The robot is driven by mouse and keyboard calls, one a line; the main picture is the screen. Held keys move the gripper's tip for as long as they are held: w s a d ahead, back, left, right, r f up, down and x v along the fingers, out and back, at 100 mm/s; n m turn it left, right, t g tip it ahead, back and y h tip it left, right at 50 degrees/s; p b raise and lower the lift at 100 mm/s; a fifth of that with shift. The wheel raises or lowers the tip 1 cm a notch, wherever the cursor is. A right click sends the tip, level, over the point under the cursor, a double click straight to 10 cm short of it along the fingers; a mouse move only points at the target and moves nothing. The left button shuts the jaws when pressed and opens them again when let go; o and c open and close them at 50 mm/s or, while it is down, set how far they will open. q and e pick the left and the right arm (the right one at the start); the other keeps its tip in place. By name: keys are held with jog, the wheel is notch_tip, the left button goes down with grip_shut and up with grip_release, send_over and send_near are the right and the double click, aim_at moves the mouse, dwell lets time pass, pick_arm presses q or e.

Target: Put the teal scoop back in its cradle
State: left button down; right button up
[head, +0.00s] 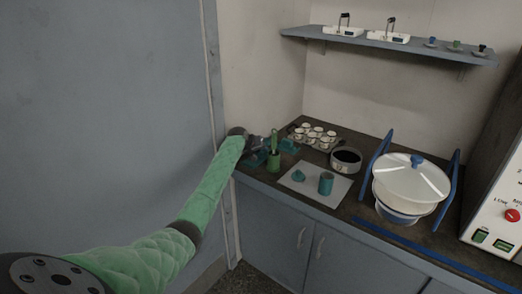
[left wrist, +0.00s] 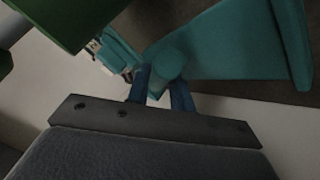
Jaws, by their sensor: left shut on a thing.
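My left gripper (head: 257,143) is at the back left of the dark counter, beside the wall. In the left wrist view, its two blue fingers (left wrist: 161,88) are shut on the rounded teal handle end of the teal scoop (left wrist: 168,63). Broad teal surfaces (left wrist: 235,42) lie right beyond the fingers. I cannot tell where scoop ends and cradle begins, or whether the scoop is seated. In the head view, teal parts (head: 288,146) show just right of the gripper, small and partly hidden. My right gripper is not in view.
A green upright holder (head: 273,161) stands close in front of the gripper. A pale mat (head: 313,197) bears a teal cylinder (head: 326,184) and a small teal piece (head: 299,176). Several white cups (head: 318,134), a round pan (head: 346,160) and a lidded white vessel (head: 411,179) stand rightward.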

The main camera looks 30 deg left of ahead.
pick_arm(q)
jog(key=shift+f, duration=0.4)
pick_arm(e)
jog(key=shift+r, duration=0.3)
pick_arm(q)
jog(key=c, duration=1.2)
grip_release()
jog(key=shift+c, duration=0.2)
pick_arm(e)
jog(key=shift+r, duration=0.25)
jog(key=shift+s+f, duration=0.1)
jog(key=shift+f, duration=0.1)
pick_arm(q)
jog(key=shift+r, duration=0.4)
jog(key=shift+v, duration=0.75)
jog(key=b+v, duration=0.2)
jog(key=v, duration=0.8)
jog(key=shift+s+r, duration=0.2)
jog(key=shift+r, duration=0.15)
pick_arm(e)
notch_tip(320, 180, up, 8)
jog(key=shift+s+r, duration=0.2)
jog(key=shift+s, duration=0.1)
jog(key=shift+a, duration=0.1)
